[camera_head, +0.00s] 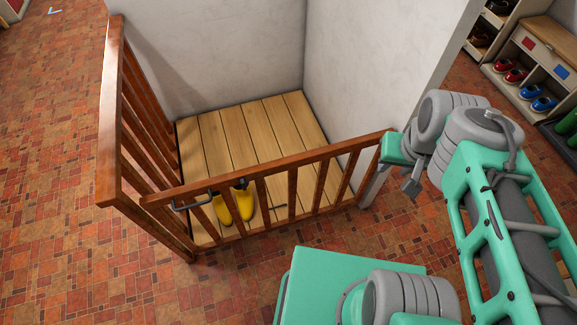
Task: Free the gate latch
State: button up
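A brown wooden gate (275,170) with slats crosses the front of a small alcove. I cannot make out a separate latch. My arm reaches in from the right, and my gripper (408,178) is by the gate's right end, far from the handle. Its fingers are small and partly hidden, so I cannot tell its opening or whether it touches the gate.
Yellow boots (243,202) stand behind the gate on a plank floor (255,130). Pale walls (235,50) close the alcove's back and right. A shoe shelf (530,70) with several shoes stands at the upper right. The tiled floor (60,200) at left is clear.

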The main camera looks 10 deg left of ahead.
aim_at(243, 182)
jog(key=z, duration=0.8)
jog(key=k, duration=0.6)
jog(key=u, duration=3.4)
